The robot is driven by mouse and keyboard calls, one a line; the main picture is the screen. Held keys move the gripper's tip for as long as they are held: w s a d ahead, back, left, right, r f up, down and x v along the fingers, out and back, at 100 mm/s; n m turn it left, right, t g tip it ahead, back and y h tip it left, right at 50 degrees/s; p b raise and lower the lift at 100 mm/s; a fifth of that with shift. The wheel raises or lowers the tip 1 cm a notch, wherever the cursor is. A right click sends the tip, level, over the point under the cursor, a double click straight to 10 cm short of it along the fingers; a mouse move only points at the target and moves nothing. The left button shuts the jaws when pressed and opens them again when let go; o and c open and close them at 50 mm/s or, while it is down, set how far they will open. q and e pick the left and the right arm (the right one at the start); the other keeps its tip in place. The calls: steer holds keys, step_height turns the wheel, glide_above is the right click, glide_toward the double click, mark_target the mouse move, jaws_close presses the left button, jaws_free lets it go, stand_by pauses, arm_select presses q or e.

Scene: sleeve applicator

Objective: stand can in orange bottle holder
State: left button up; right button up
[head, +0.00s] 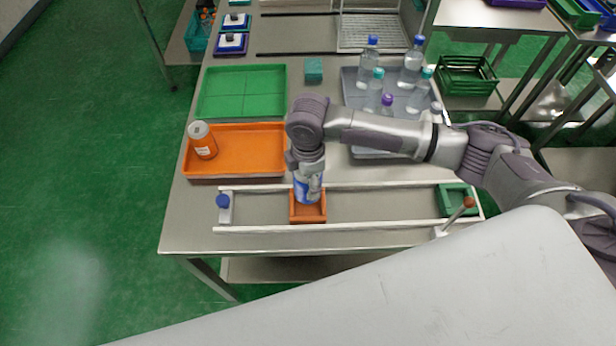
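A blue and white can (306,192) stands upright in, or just over, the orange bottle holder (308,218), a small square frame between the white rails. My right gripper (304,171) points down at the can's top from above. Its fingers are mostly hidden by the wrist and the can, so I cannot tell whether they grip it. The can's base is hidden by the holder's front wall. My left gripper is not in view.
White rails (390,226) run along the bench front, with a blue-capped stop (224,207) at left and a green holder (455,197) and brown-knobbed lever (458,213) at right. A green tray (242,92) and a grey tray of bottles (350,90) stand behind.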

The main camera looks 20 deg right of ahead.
steer(key=shift+f+b, duration=1.3)
steer(key=shift+f, duration=2.05)
steer(key=o, duration=1.6)
steer(key=shift+c, duration=0.2)
steer(key=shift+o, duration=0.4)
step_height(320, 180, up, 9)
steer(key=p, duration=0.9)
steer(key=shift+p, duration=0.3)
